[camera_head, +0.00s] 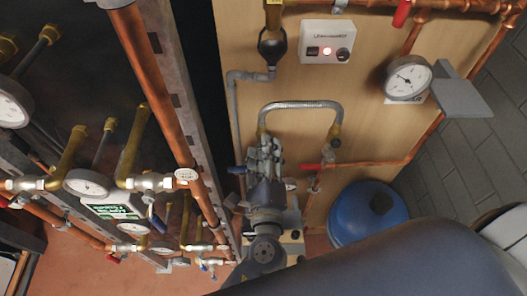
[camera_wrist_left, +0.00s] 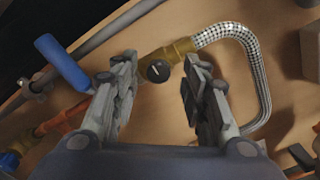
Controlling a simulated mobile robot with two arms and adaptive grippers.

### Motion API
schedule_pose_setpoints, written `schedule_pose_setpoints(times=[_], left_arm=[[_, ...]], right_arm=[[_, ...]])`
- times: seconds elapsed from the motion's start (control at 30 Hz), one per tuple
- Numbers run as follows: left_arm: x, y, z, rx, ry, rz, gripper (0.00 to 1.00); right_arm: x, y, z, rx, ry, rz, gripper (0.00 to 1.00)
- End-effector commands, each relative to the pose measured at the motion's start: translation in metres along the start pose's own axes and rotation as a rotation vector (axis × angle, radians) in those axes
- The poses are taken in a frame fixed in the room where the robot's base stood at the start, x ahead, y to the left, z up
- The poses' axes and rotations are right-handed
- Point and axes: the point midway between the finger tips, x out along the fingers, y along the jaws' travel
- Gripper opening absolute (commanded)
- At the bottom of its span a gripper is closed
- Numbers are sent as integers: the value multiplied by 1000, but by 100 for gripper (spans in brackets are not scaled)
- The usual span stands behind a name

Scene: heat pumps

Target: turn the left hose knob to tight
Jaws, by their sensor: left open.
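The left hose knob (camera_wrist_left: 158,71) is small, round and black with a pale line mark. It sits on a brass fitting (camera_wrist_left: 183,48) at one end of the braided hose (camera_wrist_left: 262,75). My left gripper (camera_wrist_left: 160,74) is open, and the knob shows in the gap between its two fingers. I cannot tell how far ahead of the fingertips it lies. In the head view the left gripper (camera_head: 264,144) is at the hose's left end and hides the knob. The braided hose (camera_head: 300,105) arches to a brass fitting on the right (camera_head: 335,131). My right gripper is not in view.
A blue handle (camera_wrist_left: 62,62) stands close to the left finger in the wrist view. A red lever (camera_head: 310,167), a blue tank (camera_head: 367,213) and a gauge (camera_head: 408,77) are to the right. Copper pipes and valves (camera_head: 150,182) crowd the left side.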

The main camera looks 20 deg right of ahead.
Motion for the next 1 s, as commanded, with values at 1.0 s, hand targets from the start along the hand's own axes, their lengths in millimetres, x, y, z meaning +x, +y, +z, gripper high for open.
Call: schedule_pose_setpoints(times=[1.0], left_arm=[[-119, 0, -1, 0, 0, 0, 41]], right_arm=[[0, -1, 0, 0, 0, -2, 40]])
